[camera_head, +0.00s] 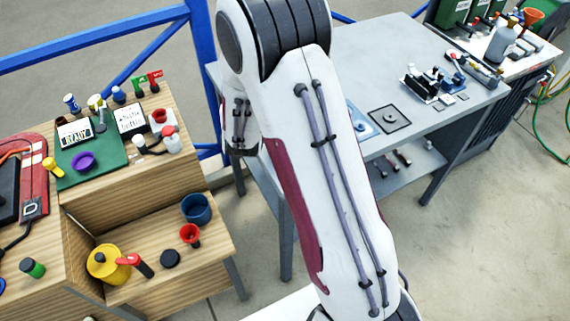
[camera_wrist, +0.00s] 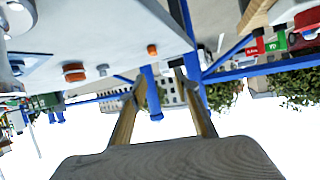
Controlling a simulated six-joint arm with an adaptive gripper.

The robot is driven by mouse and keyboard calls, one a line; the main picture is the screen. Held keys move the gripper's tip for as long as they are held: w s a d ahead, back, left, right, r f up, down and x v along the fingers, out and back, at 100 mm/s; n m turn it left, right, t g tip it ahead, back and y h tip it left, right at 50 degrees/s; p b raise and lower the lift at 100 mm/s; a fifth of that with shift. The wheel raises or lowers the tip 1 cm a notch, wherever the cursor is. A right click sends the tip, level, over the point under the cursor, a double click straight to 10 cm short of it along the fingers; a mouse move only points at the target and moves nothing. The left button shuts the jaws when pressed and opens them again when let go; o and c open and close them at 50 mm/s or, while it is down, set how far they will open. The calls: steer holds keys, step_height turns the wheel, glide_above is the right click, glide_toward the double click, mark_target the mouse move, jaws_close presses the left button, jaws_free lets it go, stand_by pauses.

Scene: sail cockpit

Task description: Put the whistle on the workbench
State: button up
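I cannot make out the whistle for certain in either view. A grey metal table, seemingly the workbench (camera_head: 440,110), stands behind and right of my arm in the head view. My arm hides part of its top. My gripper (camera_wrist: 162,92) shows in the wrist view, which is upside down. Its two fingers are spread apart with nothing between them. Past the fingers are a blue post and distant buildings. A grey tabletop (camera_wrist: 110,30) hangs at upper left there, with an orange-red round piece (camera_wrist: 73,72) near its edge. My gripper is hidden in the head view.
A wooden stepped bench (camera_head: 140,185) at left holds a green mat (camera_head: 112,172), a purple ring (camera_head: 83,162), a blue cup (camera_head: 196,208) and a yellow pot (camera_head: 102,262). A blue tray (camera_head: 360,122) and small tools lie on the grey table. Blue railings (camera_head: 100,40) run behind.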

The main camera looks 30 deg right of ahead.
steer(key=s+a+r+n+g+y, duration=0.1)
steer(key=s+a+r+y, duration=0.1)
steer(key=s+a+r, duration=0.35)
steer(key=s+a+r+n+g+y, duration=0.2)
steer(key=s+r+y, duration=0.1)
steer(key=s+r, duration=0.6)
steer(key=s+r+g, duration=0.1)
steer(key=s, duration=1.2)
steer(key=s+d+r+n+g, duration=0.1)
steer(key=s+g, duration=0.1)
steer(key=s, duration=1)
steer(key=shift+s+r+g+h, duration=0.25)
steer(key=shift+s+g+h, duration=0.05)
steer(key=shift+s, duration=0.1)
